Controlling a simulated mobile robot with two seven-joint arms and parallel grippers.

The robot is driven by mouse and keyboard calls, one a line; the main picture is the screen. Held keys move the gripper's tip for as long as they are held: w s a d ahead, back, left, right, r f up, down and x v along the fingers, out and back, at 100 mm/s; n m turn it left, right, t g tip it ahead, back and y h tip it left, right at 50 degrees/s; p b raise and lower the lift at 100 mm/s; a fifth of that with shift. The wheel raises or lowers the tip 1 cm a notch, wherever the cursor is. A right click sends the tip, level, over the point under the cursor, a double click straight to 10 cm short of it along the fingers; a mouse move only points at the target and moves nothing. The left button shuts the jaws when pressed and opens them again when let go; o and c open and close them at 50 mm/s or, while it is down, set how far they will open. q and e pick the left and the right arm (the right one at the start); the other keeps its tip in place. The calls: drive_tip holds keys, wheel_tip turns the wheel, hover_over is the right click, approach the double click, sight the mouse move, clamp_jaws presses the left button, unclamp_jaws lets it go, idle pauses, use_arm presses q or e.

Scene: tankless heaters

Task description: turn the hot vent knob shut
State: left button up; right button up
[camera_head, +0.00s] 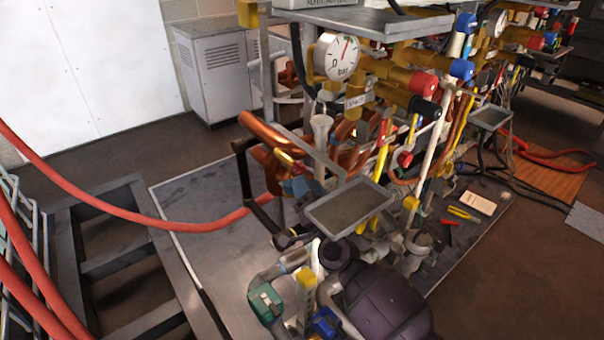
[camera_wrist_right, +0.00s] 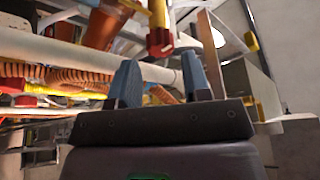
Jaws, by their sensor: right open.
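In the right wrist view, my right gripper (camera_wrist_right: 159,76) has its two blue-grey fingers apart, with nothing held between them. A red knob (camera_wrist_right: 160,44) on a brass stem appears just above the gap between the fingertips. It looks apart from both fingers. I see no label that shows whether it is the hot vent knob. In the head view, a small red knob (camera_head: 405,159) sits among the pipes near the white vertical pipe. I cannot tell whether it is the same knob. The right fingers are hard to make out there among the fittings. My left gripper is not in view.
A white pipe (camera_wrist_right: 60,52) and ribbed copper hoses crowd the left of the wrist view. In the head view, a pressure gauge (camera_head: 338,57) and a grey tray (camera_head: 348,207) are near the valves. The metal platform (camera_head: 205,200) is partly clear on the left.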

drive_tip(key=shift+v, duration=2.9)
